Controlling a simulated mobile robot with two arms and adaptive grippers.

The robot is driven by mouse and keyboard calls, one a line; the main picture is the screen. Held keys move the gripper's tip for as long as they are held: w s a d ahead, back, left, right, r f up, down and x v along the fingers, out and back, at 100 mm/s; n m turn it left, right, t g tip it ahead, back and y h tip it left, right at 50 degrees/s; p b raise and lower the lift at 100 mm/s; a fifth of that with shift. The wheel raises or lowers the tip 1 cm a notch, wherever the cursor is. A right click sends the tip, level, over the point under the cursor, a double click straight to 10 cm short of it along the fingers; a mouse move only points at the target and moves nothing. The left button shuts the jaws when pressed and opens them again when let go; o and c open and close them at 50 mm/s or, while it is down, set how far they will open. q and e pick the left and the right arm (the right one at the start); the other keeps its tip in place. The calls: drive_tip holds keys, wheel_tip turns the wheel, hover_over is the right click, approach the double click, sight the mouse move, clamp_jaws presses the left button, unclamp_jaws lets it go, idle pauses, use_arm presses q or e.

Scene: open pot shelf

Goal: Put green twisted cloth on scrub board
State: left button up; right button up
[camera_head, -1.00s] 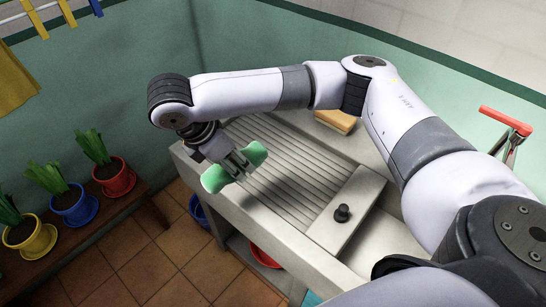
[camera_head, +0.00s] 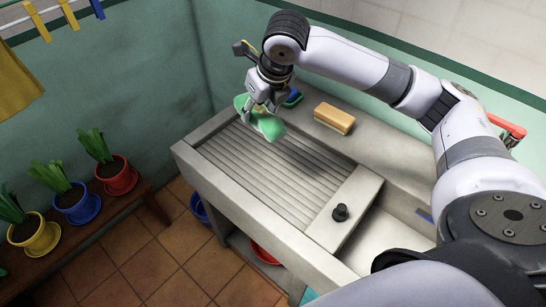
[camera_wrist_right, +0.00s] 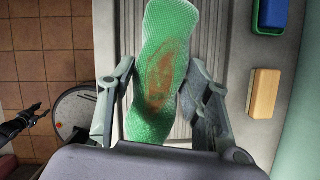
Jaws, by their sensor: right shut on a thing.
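The green twisted cloth (camera_head: 267,124) is held by my right gripper (camera_head: 260,108) above the far left end of the scrub board (camera_head: 270,180). In the right wrist view the cloth (camera_wrist_right: 164,70) lies between the two fingers and has a reddish-brown stain. It seems to hang above the ribbed board; the exact gap is hard to tell. The board is a grey ridged slope set in a stone sink, and its surface is bare. My left gripper is not seen in the head view; a dark gripper-like part (camera_wrist_right: 30,118) shows at the left edge of the right wrist view.
A black knob (camera_head: 340,212) stands on the slab by the basin. Potted plants line a bench at left. A red-handled tool is at right.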

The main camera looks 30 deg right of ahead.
drive_tip(key=shift+w+d+r+n+y, duration=0.25)
drive_tip(key=shift+d+n, duration=0.1)
drive_tip(key=shift+n, duration=0.15)
drive_tip(key=shift+w+d+r+n+y, duration=0.15)
drive_tip(key=shift+d+r+n, duration=0.15)
drive_tip(key=shift+n, duration=0.2)
wheel_tip(320, 180, down, 20)
drive_tip(key=shift+f+p, duration=0.1)
drive_tip(key=shift+p, duration=0.75)
drive_tip(key=o, duration=1.3)
drive_tip(key=shift+s, duration=0.1)
drive_tip(key=v, duration=1.2)
drive_tip(key=shift+b, duration=0.4)
